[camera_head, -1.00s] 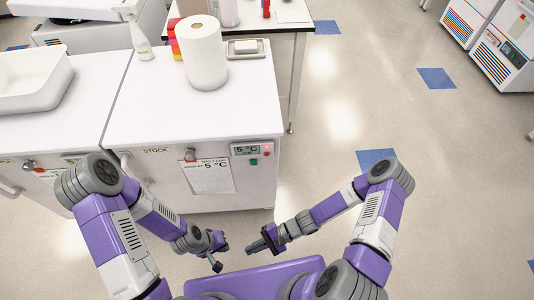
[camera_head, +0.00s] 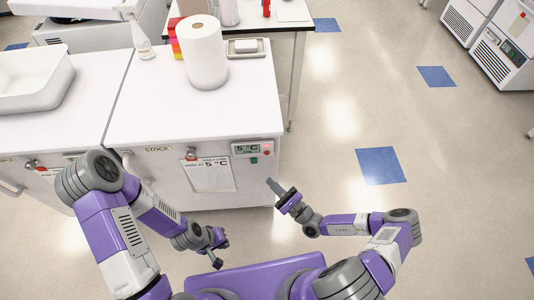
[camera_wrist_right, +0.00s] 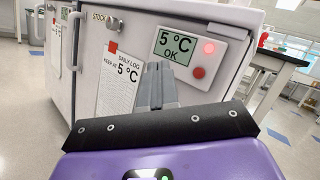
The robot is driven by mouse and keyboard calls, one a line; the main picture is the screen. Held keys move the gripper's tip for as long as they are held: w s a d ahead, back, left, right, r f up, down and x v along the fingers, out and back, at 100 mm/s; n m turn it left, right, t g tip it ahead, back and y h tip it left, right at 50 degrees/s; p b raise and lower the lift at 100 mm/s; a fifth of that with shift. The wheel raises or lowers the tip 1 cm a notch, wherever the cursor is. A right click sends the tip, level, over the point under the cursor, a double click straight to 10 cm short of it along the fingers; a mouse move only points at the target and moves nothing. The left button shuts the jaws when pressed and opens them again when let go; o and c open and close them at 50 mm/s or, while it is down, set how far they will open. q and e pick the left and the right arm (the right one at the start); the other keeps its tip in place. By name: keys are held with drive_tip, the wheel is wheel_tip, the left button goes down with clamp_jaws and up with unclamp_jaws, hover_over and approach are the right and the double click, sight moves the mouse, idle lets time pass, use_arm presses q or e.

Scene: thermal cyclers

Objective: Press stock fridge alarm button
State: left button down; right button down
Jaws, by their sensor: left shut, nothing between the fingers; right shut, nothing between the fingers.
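The stock fridge (camera_head: 228,188) is the white unit labelled STOCK. Its small control panel (camera_head: 252,149) sits at the top right of the front and reads 5 °C. In the right wrist view the panel's display (camera_wrist_right: 176,46) reads "5 °C OK". A red round button (camera_wrist_right: 198,72) is below a lit red lamp (camera_wrist_right: 208,48). My right gripper (camera_head: 272,184) is shut and empty, below and in front of the panel, apart from it. Its fingers (camera_wrist_right: 157,84) point at the fridge front, left of the button. My left gripper (camera_head: 218,252) is shut and empty, low at the left.
A daily log sheet (camera_head: 209,175) hangs on the fridge front, left of the panel. A paper roll (camera_head: 204,55) and a bottle (camera_head: 143,42) stand on top. A second unit (camera_head: 35,172) adjoins at left. The floor right of the fridge is clear.

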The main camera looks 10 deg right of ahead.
sight(267, 153)
drive_tip(key=w+b, duration=0.4)
drive_tip(key=w, duration=0.4)
drive_tip(key=shift+w+d, duration=0.4)
drive_tip(key=shift+d, duration=0.05)
drive_tip(key=shift+w, duration=0.15)
idle(1.7)
drive_tip(key=shift+w, duration=0.25)
